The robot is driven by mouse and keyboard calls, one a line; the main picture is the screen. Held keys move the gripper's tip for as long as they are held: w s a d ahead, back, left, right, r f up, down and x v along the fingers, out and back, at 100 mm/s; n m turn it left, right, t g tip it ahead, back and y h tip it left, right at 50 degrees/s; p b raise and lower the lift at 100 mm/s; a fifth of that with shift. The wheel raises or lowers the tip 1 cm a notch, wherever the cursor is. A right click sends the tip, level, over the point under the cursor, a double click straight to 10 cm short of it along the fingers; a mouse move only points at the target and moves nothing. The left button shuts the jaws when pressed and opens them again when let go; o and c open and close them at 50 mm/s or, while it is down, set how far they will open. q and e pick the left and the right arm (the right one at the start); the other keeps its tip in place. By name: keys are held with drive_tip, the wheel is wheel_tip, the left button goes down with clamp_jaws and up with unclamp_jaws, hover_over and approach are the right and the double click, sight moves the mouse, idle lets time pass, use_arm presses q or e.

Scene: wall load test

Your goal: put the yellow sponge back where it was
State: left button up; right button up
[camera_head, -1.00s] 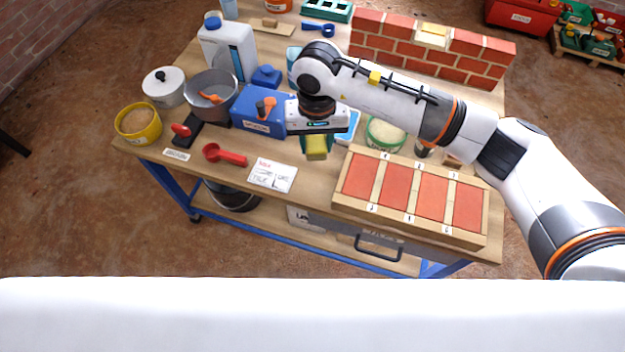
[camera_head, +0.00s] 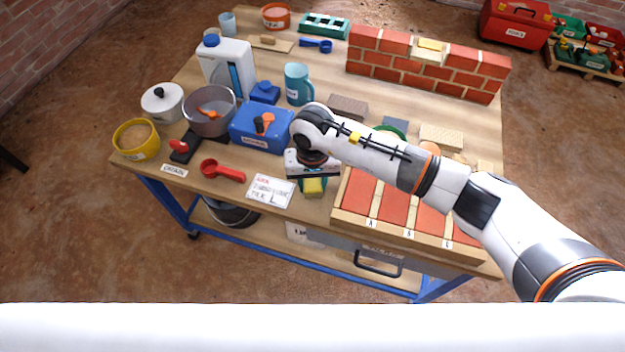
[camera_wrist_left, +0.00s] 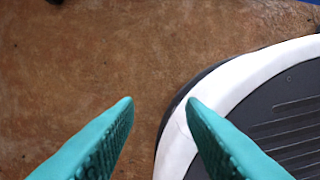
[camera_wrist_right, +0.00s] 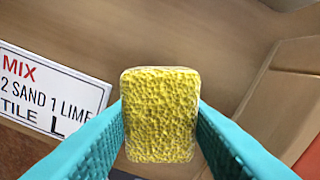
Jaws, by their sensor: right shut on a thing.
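The yellow sponge (camera_head: 314,187) is held by my right gripper (camera_head: 313,180) above the front part of the bench, between the white mix card and the wooden frame with red tiles. In the right wrist view the sponge (camera_wrist_right: 160,114) sits between the two teal fingers, which press its sides. I cannot tell its exact height above the wood. My left gripper (camera_wrist_left: 160,105) shows only in the left wrist view. Its teal fingers are apart with nothing between them, over the brown floor and next to a part of my base.
The mix card (camera_head: 270,191) lies left of the sponge; the framed tiles (camera_head: 408,239) lie right. A blue box (camera_head: 262,128), a red scoop (camera_head: 222,171) and a grey pot (camera_head: 210,112) stand to the left. A brick wall (camera_head: 428,66) stands at the back.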

sight(312, 182)
drive_tip(key=shift+f, duration=0.1)
drive_tip(key=o, duration=0.9)
use_arm(q)
drive_tip(key=shift+w+r, duration=0.2)
drive_tip(key=shift+r, duration=0.1)
drive_tip(key=shift+s, duration=0.1)
use_arm(e)
drive_tip(key=shift+w+r, duration=0.1)
drive_tip(key=shift+r, duration=0.85)
use_arm(q)
drive_tip(key=shift+s+a+f+p, duration=0.25)
drive_tip(key=shift+s+f+p, duration=0.1)
drive_tip(key=shift+s+f, duration=0.8)
use_arm(e)
wheel_tip(312, 182, up, 10)
drive_tip(key=shift+r, duration=0.2)
